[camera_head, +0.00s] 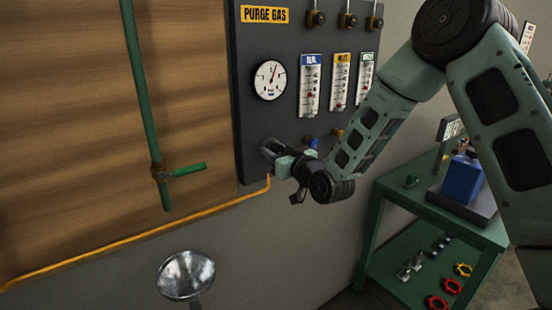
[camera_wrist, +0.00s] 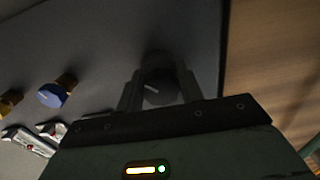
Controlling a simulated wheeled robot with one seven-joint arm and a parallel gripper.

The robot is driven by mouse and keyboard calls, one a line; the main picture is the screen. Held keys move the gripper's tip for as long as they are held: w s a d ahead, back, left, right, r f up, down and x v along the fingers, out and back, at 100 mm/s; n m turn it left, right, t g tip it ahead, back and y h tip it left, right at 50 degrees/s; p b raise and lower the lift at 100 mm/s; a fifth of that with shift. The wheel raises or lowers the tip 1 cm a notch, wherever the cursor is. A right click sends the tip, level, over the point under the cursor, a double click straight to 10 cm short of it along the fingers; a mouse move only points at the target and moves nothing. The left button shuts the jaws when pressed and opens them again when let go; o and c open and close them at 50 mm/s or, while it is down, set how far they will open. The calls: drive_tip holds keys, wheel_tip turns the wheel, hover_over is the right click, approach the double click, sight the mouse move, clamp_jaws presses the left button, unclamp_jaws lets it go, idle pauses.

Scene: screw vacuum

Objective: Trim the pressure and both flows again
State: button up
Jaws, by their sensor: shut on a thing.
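My gripper (camera_head: 270,151) is at the lower left of the dark purge gas panel (camera_head: 247,125), below the round white pressure gauge (camera_head: 270,80). In the wrist view its two fingers (camera_wrist: 159,88) are shut on a dark round knob (camera_wrist: 158,94) with a pale pointer line. The gauge needle points up and slightly right. To its right hang three flow tubes, with a blue label (camera_head: 310,85), a yellow label (camera_head: 340,80) and a green label (camera_head: 366,73). A blue knob (camera_wrist: 54,95) and a brass-yellow knob (camera_wrist: 9,104) show apart from my gripper. My gripper hides the held knob in the head view.
Brass valves (camera_head: 316,18) line the panel top. A green pipe with a lever valve (camera_head: 162,172) and an orange line (camera_head: 120,240) run at left. A metal funnel (camera_head: 185,274) stands below. A green cart (camera_head: 400,192) holds a blue box (camera_head: 462,180) at right.

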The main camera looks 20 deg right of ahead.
drive_tip(key=n+b, duration=0.2)
drive_tip(key=b, duration=0.1)
drive_tip(key=n+b, duration=0.2)
drive_tip(key=b, duration=0.1)
drive_tip(key=shift+f, duration=0.3)
drive_tip(key=n+b, duration=0.1)
drive_tip(key=b, duration=0.1)
drive_tip(key=n+b, duration=0.1)
drive_tip(key=n, duration=0.1)
drive_tip(key=shift+r+b, duration=0.25)
drive_tip(key=shift+b, duration=0.15)
drive_tip(key=shift+d, duration=0.1)
drive_tip(key=o, duration=1)
